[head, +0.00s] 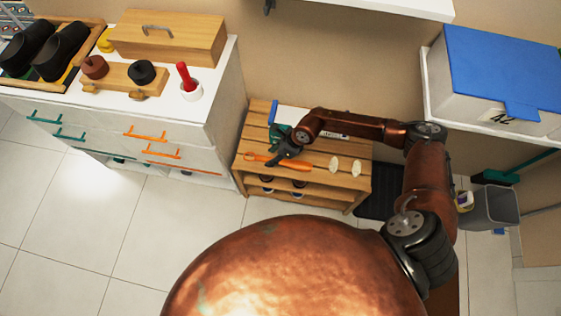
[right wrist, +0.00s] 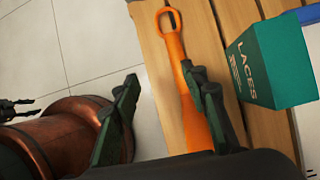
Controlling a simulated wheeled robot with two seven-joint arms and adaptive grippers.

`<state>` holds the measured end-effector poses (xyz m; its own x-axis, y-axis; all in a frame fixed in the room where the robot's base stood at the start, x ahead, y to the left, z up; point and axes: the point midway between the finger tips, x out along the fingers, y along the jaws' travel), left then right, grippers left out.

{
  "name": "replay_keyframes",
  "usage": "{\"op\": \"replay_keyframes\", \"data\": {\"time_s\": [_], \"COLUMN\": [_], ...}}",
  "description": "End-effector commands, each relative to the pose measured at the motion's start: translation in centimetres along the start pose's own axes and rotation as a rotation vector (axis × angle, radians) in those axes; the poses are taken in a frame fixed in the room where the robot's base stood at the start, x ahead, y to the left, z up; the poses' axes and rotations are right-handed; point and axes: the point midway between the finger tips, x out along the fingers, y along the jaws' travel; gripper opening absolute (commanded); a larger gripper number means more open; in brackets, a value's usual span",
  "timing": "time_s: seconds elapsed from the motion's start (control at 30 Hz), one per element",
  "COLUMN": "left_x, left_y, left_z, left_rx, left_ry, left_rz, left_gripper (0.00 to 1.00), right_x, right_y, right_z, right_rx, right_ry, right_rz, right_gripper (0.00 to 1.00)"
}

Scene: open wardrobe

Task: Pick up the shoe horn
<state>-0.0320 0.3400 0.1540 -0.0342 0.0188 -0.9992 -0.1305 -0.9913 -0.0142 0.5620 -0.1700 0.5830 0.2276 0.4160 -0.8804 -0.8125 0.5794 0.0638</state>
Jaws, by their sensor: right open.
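The orange shoe horn (head: 298,166) lies flat on the slatted wooden bench (head: 318,178), near its front edge. In the right wrist view the shoe horn (right wrist: 176,62) shows its ring end at the top, and its broad end runs down behind one finger. My right gripper (head: 284,153) is over the shoe horn in the head view. In the right wrist view my right gripper (right wrist: 163,82) is open and empty. One finger overlaps the shoe horn in the picture; the other is over the floor side. I cannot tell whether either finger touches it.
A green laces box (right wrist: 275,65) stands on the bench beside the shoe horn. Two pale oval pieces (head: 345,166) lie to its right. A white drawer cabinet (head: 212,105) is at the left, and a grey bin (head: 492,208) at the right. The floor in front is clear.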

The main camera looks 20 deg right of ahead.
Motion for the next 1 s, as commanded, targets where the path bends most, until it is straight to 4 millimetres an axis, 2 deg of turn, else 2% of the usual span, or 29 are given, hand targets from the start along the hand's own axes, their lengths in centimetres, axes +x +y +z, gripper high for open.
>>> {"op": "replay_keyframes", "data": {"time_s": [0.03, 0.1, 0.2, 0.43, 0.8, 1.0], "left_x": [0.0, 0.1, 0.4, 0.8, 0.1, -0.2], "left_y": [0.0, 0.0, 0.1, 0.1, 0.1, 0.1], "left_z": [0.0, 0.0, 0.2, -1.0, -5.5, -6.3], "left_rx": [0.0, 0.0, 0.0, -0.006, -0.031, -0.033], "left_ry": [0.0, -0.001, -0.008, -0.007, 0.0, 0.0], "left_rz": [0.0, 0.0, 0.001, 0.001, 0.003, 0.003], "left_gripper": [0.4, 0.4, 0.4, 0.4, 0.4, 0.4], "right_x": [-0.3, -0.3, 0.5, 2.6, 6.8, 7.2], "right_y": [-1.4, -2.4, -2.8, -2.8, -2.9, -2.9], "right_z": [-1.2, -2.2, -2.9, -3.0, -3.1, -3.1], "right_rx": [-0.025, -0.044, -0.053, -0.052, -0.049, -0.05], "right_ry": [0.046, 0.084, 0.105, 0.102, 0.1, 0.098], "right_rz": [-0.025, -0.041, -0.048, -0.047, -0.045, -0.047], "right_gripper": [0.41, 0.41, 0.41, 0.41, 0.41, 0.41]}}
